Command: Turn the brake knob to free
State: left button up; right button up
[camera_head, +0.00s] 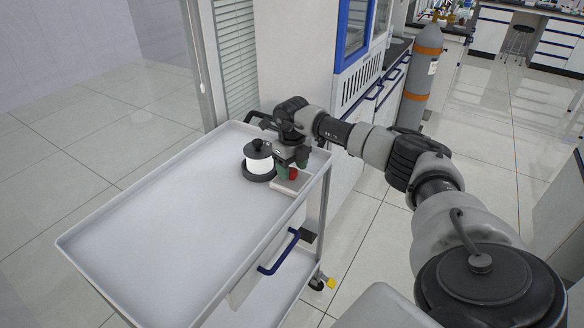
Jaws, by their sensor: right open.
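A small red knob (293,174), which looks like the brake knob, sits on a pale square plate (287,187) at the trolley's far right corner. My right gripper (293,168) is directly over the plate, pointing down, with its green-tipped fingers apart around or just beside the red knob. I cannot tell whether the fingers touch it. The gripper hides part of the knob and plate, so the knob's setting cannot be read. My left gripper is not in view.
The white trolley (150,235) has a raised rim and a blue handle (279,252). A black-and-white lidded vessel (258,162) stands close left of the gripper. A blue-framed cabinet and a grey gas cylinder (422,75) stand behind. The trolley top's left side is clear.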

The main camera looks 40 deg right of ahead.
aim_at(292, 170)
notch_tip(292, 170, up, 10)
jog(key=shift+r, duration=0.25)
dwell(0.6)
